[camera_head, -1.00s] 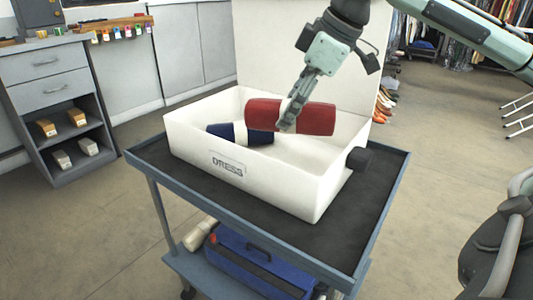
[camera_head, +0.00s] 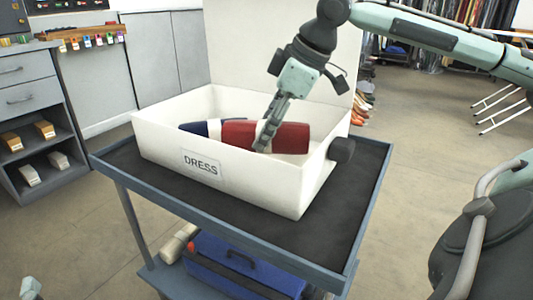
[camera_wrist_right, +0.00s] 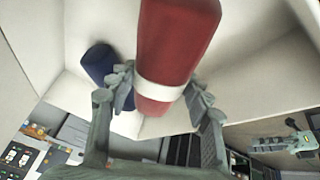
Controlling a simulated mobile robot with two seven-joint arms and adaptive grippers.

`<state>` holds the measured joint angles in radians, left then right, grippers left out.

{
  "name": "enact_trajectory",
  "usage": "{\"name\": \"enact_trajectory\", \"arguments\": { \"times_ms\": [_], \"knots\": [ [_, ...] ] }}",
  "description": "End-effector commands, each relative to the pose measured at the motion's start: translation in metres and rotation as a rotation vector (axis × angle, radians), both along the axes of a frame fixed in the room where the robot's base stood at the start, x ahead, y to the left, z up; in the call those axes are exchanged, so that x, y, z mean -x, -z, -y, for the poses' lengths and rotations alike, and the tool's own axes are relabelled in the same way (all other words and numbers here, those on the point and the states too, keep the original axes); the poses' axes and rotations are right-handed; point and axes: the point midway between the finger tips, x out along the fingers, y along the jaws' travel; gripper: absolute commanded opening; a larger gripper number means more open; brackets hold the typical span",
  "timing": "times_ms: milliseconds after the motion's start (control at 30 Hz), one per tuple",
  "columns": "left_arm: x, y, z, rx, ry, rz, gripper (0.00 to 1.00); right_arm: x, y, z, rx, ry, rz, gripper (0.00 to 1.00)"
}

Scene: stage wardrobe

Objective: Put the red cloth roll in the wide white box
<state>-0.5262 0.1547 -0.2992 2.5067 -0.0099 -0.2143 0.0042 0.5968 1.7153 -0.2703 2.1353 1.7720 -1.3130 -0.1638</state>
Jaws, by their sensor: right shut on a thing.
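The red cloth roll (camera_head: 290,138) with a white band lies sideways inside the wide white box (camera_head: 245,181), which is labelled DRESS. My right gripper (camera_head: 263,144) reaches down into the box and is shut on the roll around its white band. The right wrist view shows the red roll (camera_wrist_right: 178,40) between both fingers (camera_wrist_right: 163,92). Whether the roll touches the box floor is hidden by the front wall. A small part of what looks like my left gripper (camera_head: 30,288) shows at the bottom left corner, too little to tell its state.
A navy cloth roll (camera_head: 200,128) lies in the box, left of the red one; it also shows in the right wrist view (camera_wrist_right: 98,62). The box stands on a dark-topped trolley (camera_head: 130,170), its lid raised behind. A blue toolbox (camera_head: 240,262) sits on the lower shelf.

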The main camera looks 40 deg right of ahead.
Motion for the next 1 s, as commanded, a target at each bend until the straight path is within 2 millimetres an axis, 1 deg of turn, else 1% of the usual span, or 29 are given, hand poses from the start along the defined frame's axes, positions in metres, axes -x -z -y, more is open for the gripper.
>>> {"name": "enact_trajectory", "arguments": {
  "times_ms": [33, 167, 267, 367, 400, 500, 600, 767, 800, 933, 967, 1000],
  "knots": [
    [0.002, -0.004, 0.002, 0.013, 0.004, 0.026, 0.68, 0.000, 0.004, 0.000, 0.001, 0.000, 0.001, 0.02],
    [0.004, -0.014, 0.004, 0.034, 0.010, 0.068, 0.68, 0.000, 0.007, 0.000, 0.001, 0.001, 0.001, 0.02],
    [0.008, -0.024, 0.006, 0.060, 0.016, 0.118, 0.68, 0.000, 0.014, 0.000, 0.002, 0.001, 0.000, 0.02],
    [0.015, -0.039, 0.008, 0.100, 0.027, 0.193, 0.68, 0.000, 0.023, 0.000, 0.001, 0.001, 0.000, 0.02],
    [0.016, -0.043, 0.006, 0.110, 0.021, 0.234, 0.68, 0.001, 0.033, 0.000, 0.002, 0.001, -0.001, 0.02],
    [0.019, -0.054, 0.002, 0.131, 0.017, 0.303, 0.68, 0.000, 0.043, 0.000, 0.002, 0.000, 0.001, 0.02],
    [0.021, -0.059, 0.001, 0.138, 0.015, 0.326, 0.68, 0.001, 0.045, 0.000, 0.002, 0.001, -0.001, 0.02],
    [0.021, -0.059, 0.001, 0.137, 0.015, 0.325, 0.68, 0.001, 0.046, 0.000, 0.002, 0.000, -0.004, 0.02],
    [0.020, -0.059, 0.001, 0.137, 0.015, 0.325, 0.68, 0.001, 0.046, 0.000, 0.002, 0.000, -0.005, 0.54],
    [0.020, -0.059, 0.001, 0.137, 0.015, 0.324, 0.68, 0.001, 0.046, 0.000, 0.001, 0.000, -0.004, 0.70],
    [0.020, -0.059, 0.001, 0.137, 0.015, 0.324, 0.68, 0.001, 0.046, 0.000, 0.001, 0.000, -0.003, 0.72],
    [0.020, -0.059, 0.001, 0.137, 0.015, 0.324, 0.68, 0.001, 0.045, 0.000, 0.001, 0.000, -0.003, 0.72]
  ]
}}
